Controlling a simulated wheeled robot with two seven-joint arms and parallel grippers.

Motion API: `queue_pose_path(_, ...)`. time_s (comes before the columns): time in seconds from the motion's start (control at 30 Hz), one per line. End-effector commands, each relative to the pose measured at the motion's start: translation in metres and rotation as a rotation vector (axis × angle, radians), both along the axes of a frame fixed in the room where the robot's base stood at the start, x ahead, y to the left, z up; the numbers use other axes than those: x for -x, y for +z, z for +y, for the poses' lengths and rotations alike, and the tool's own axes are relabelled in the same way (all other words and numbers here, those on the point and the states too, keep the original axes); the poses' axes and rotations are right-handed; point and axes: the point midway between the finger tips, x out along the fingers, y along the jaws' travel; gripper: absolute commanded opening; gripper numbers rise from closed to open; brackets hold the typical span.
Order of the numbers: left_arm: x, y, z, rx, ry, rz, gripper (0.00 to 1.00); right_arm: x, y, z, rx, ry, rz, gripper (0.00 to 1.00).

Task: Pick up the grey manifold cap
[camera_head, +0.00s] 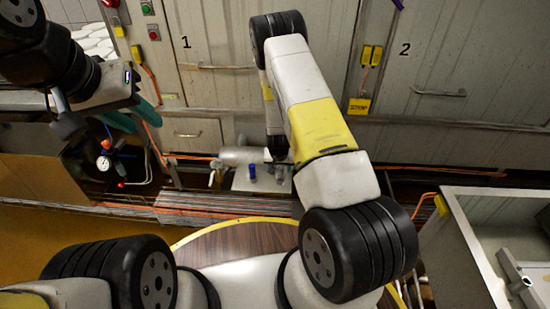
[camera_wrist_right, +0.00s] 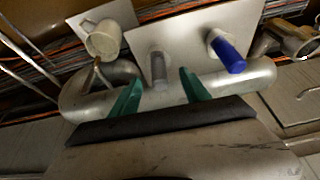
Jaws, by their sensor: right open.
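The grey manifold cap (camera_wrist_right: 158,68) stands out from a pale plate between the fingers of my right gripper (camera_wrist_right: 161,92) in the right wrist view. That gripper's green fingers are open, with the cap beyond their tips and no clear contact. In the head view the grey cap (camera_head: 279,174) is small, just below the dark end of my right arm, which hides most of that gripper. A blue cap (camera_wrist_right: 227,52) is to the right of the grey one; it also shows in the head view (camera_head: 252,172). My left gripper (camera_head: 133,117) has teal fingers apart, near a gauge.
A thick metal pipe (camera_wrist_right: 255,76) runs below the caps in the wrist view. A whitish cup-shaped fitting (camera_wrist_right: 102,42) is left of the grey cap. In the head view, a pressure gauge (camera_head: 103,163) is at left and a metal basin (camera_head: 466,246) at right.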

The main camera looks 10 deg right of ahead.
Motion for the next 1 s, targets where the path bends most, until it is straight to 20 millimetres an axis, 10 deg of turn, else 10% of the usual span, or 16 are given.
queue_pose_path(0.87, 0.0, 0.0, 0.0, 0.0, 0.0, 0.0, 0.36, -0.031, -0.07, -0.012, 0.001, 0.0, 0.001, 0.54)
queue_pose_path(1.0, 0.0, 0.0, 0.0, 0.0, 0.0, 0.0, 0.36, -0.031, -0.07, -0.012, 0.001, 0.0, 0.001, 0.31)
